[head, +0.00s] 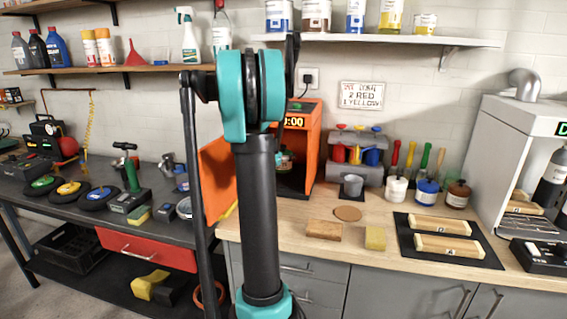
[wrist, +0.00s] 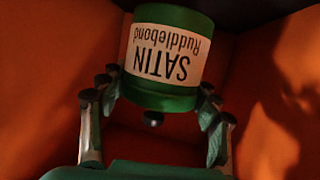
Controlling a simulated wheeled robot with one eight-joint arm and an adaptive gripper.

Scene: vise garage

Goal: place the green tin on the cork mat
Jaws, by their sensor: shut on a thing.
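The green tin (wrist: 168,58) has a white label reading "SATIN Ruddlebond", which is upside down in the wrist view. My gripper (wrist: 160,86) is shut on it, with fingers on both sides of its body. Orange walls surround them in the wrist view, so the tin is inside the orange cabinet (head: 308,145). In the head view my arm hides most of the gripper; whether the tin touches the cabinet floor cannot be told. The cork mat (head: 348,213) is a bare round brown disc on the wooden counter, right of and in front of the cabinet.
The cabinet's orange door (head: 218,175) stands open on the left. A black mat (head: 490,258) with wooden blocks lies at right.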

